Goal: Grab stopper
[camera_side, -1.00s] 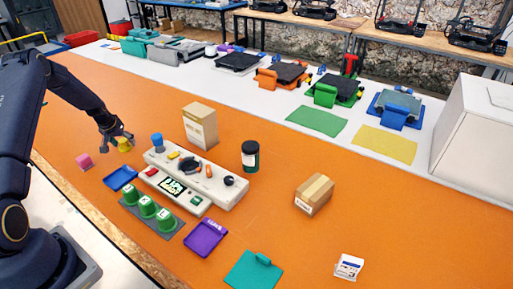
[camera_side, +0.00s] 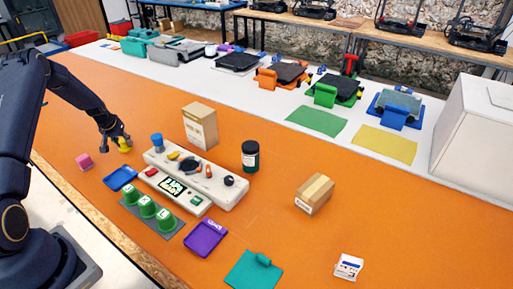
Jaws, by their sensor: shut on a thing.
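A small yellow piece (camera_side: 125,147), which I take to be the stopper, is on the orange table at the left, beyond the blue tray. My gripper (camera_side: 119,145) reaches down from the upper left and is shut on it. The fingers hide part of the yellow piece. I cannot tell whether it still touches the table.
The table's right side has free room.

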